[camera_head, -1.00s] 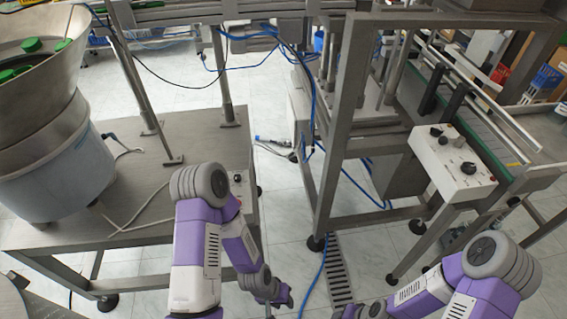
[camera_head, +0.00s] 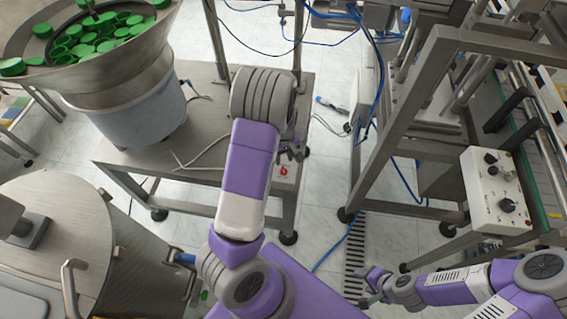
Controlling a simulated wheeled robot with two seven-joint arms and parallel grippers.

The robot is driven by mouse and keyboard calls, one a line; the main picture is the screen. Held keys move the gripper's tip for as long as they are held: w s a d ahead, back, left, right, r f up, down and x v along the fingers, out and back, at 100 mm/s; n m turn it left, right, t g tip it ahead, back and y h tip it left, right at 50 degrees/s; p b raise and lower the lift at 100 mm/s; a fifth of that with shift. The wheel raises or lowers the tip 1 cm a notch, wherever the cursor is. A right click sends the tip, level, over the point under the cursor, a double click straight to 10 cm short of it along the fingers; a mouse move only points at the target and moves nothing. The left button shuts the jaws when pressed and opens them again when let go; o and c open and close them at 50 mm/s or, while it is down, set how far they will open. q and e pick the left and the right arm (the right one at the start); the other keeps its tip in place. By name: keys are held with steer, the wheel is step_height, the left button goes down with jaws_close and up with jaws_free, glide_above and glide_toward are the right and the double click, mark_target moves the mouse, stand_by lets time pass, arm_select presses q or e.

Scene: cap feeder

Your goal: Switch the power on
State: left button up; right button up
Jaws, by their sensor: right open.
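A small pale control panel with a red switch (camera_head: 284,171) is on the front edge of the metal table under the cap bowl. My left gripper (camera_head: 292,152) is just above the red switch in the picture, partly hidden by my own forearm; I cannot tell whether it touches the panel or whether its jaws are apart. A white control box (camera_head: 497,195) with black knobs stands at the right beside the conveyor. My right gripper (camera_head: 372,284) is open and empty, low over the floor near the drain grate. I cannot tell the switch's setting.
A metal bowl (camera_head: 150,42) of green caps stands on the metal table (camera_head: 190,135). A large steel drum (camera_head: 75,215) with handles is at lower left. A metal frame machine (camera_head: 415,95) and conveyor fill the right. Tiled floor (camera_head: 325,195) is open between, with a drain grate (camera_head: 355,258).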

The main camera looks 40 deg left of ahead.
mark_target(283, 169)
arm_select(q)
step_height(283, 169, down, 7)
steer(key=shift+f+b, duration=0.15)
steer(key=shift+b, duration=0.55)
jaws_close()
